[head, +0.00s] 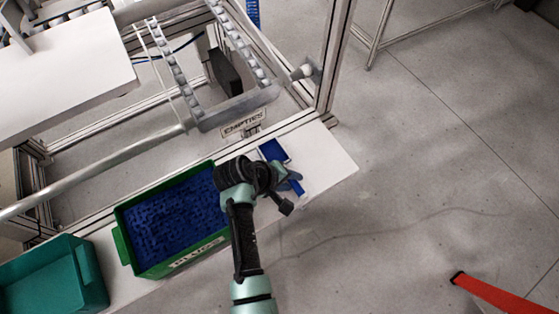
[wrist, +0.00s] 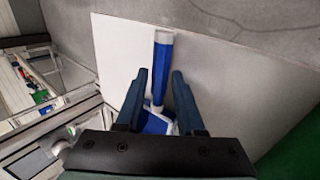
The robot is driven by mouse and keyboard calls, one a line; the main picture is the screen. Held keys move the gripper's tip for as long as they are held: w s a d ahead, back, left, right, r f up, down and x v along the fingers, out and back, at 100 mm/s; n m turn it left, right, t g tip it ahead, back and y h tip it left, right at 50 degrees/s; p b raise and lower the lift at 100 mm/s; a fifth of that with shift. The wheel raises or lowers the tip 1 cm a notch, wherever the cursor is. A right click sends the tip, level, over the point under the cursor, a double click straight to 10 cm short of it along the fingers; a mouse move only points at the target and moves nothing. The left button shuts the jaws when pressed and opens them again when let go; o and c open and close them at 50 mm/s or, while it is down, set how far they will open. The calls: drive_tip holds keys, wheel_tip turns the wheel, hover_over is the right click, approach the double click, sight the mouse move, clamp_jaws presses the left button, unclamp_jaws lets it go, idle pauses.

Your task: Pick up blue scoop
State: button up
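The blue scoop (head: 273,150) lies on the white shelf, partly hidden by my arm in the head view. Its blue handle (wrist: 161,66) has a white end and shows between my fingers in the wrist view. Its blue and white pan lies nearer the gripper body, partly hidden by it. My gripper (wrist: 160,74) is open, with one finger on each side of the handle in the picture and a gap on both sides. I cannot tell whether the fingertips are down at handle height. In the head view my gripper (head: 290,178) is over the shelf at the scoop.
A green bin (head: 122,240) of blue pieces stands left of my arm. A teal bin (head: 52,278) is at the lower left. A metal frame with rollers (head: 240,108) rises behind the shelf. The white shelf (head: 335,165) is bare right of the scoop, with open floor beyond.

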drive_tip(key=shift+f, duration=0.1)
clamp_jaws()
drive_tip(key=shift+w, duration=0.1)
idle(0.3)
wheel_tip(320, 180, up, 10)
drive_tip(key=b, duration=0.1)
drive_tip(key=shift+c, duration=1.9)
unclamp_jaws()
clamp_jaws()
